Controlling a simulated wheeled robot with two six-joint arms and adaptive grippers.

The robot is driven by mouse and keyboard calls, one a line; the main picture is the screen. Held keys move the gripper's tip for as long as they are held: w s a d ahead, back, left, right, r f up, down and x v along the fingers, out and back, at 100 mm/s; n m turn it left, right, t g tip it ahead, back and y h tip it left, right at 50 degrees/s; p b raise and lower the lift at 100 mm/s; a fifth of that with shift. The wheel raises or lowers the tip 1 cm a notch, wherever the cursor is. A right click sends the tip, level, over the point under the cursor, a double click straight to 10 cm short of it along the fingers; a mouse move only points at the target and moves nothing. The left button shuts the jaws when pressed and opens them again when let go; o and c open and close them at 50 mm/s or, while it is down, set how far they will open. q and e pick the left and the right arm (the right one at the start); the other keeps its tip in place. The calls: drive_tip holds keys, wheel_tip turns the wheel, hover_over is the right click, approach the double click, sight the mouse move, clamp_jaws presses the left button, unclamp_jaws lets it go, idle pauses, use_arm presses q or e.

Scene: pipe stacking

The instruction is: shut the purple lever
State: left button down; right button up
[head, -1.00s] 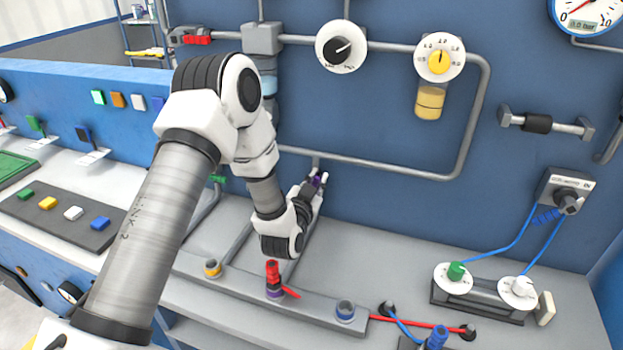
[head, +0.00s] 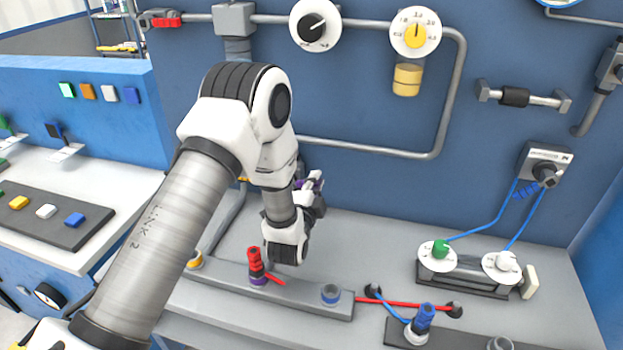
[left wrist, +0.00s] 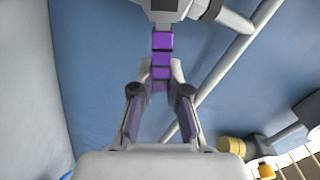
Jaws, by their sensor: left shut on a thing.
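The purple lever (left wrist: 162,45) shows in the left wrist view as a segmented purple bar coming down from a grey and white fitting. My left gripper (left wrist: 161,85) is shut on its lower end, with one finger on each side. In the head view my left gripper (head: 313,187) is at the foot of the blue wall, partly behind my own wrist. Only a little purple shows there, and the lever's exact angle cannot be told. My right gripper is in neither view.
Grey pipes (head: 370,148) run along the blue wall above the gripper. A red valve (head: 256,262) stands on the grey rail (head: 300,298) in front of my wrist. Dials with blue cables (head: 437,255) sit to the right.

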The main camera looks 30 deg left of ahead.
use_arm(q)
drive_tip(key=shift+w+d+f+m+b, duration=0.1)
drive_tip(key=shift+f+m+b, duration=0.1)
drive_tip(key=shift+f+m, duration=0.55)
drive_tip(key=shift+d+f+m+b, duration=0.1)
drive_tip(key=shift+f+m+b, duration=0.2)
drive_tip(key=shift+m, duration=0.85)
drive_tip(key=shift+f, duration=0.1)
drive_tip(key=c, duration=1.1)
unclamp_jaws()
drive_tip(key=shift+c, duration=0.2)
drive_tip(key=v, duration=0.7)
drive_tip(key=shift+s, duration=0.25)
